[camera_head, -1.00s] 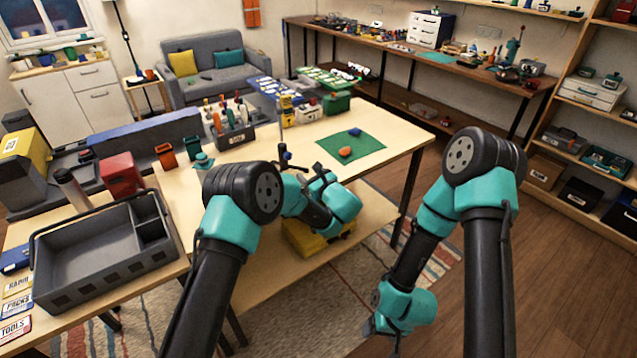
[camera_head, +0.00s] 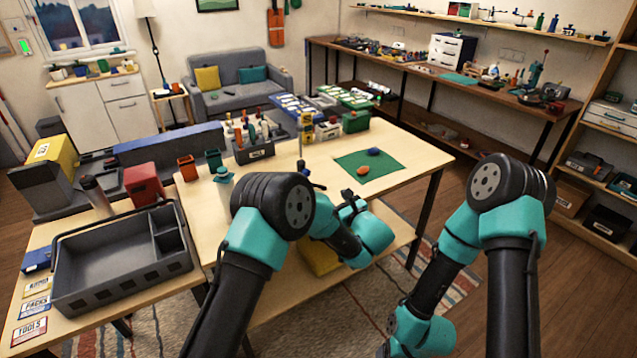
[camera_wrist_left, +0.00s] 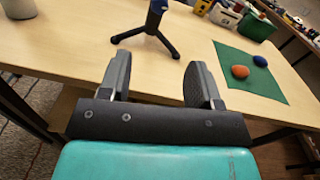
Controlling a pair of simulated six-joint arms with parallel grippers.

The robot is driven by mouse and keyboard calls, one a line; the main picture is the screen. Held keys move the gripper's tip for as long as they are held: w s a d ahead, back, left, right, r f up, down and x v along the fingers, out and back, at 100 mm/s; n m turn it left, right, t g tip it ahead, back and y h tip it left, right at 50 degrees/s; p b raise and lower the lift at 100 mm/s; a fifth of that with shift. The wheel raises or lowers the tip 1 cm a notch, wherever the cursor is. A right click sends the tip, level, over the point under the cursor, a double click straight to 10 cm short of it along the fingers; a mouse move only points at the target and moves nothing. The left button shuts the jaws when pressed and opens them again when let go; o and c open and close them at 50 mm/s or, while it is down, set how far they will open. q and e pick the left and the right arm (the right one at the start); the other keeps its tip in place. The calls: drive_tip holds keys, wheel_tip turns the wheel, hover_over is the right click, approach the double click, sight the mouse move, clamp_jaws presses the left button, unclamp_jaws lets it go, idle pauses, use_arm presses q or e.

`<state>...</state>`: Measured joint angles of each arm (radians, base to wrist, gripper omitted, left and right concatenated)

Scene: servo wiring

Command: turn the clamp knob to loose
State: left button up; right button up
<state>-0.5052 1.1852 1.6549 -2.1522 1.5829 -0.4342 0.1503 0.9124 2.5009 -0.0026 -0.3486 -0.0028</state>
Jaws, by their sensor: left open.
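I cannot pick out a clamp knob for certain. My left gripper (camera_wrist_left: 158,82) is open and empty, its fingers pointing toward the stand and apart from it. In the head view the left gripper (camera_head: 352,205) is at the table's front edge, small and partly hidden. My right arm hangs low with its gripper below the picture edge.
A green mat (camera_head: 369,166) with an orange and a blue lump lies right of the stand. A tool caddy (camera_head: 255,152) and a teal-capped bottle (camera_head: 224,184) stand to the left. A grey tray (camera_head: 110,262) is at the front left. Bare tabletop surrounds the stand.

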sight(308, 174)
use_arm(q)
drive_tip(key=shift+w, duration=0.1)
drive_tip(key=x, duration=1.7)
drive_tip(key=shift+w+a, duration=0.1)
drive_tip(key=shift+c, duration=0.2)
drive_tip(key=c, duration=0.9)
